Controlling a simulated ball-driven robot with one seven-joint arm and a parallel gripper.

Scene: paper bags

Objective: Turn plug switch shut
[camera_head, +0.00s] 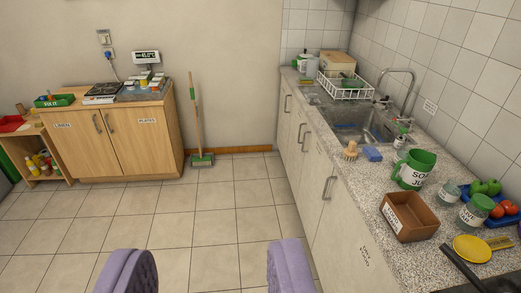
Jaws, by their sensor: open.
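A plug switch (104,37) is a small pale wall plate on the beige wall at the upper left, above the wooden cabinet. A blue plug (110,55) sits just below it, with a dark cable running down towards the cabinet top. The switch is too small to tell which way it is set. My gripper (205,264) shows as two purple padded fingers at the bottom edge. They are wide apart with only floor tiles between them. My gripper is far from the switch, across the room.
A stone counter (345,120) with a sink runs along the right. The tiled floor between is clear.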

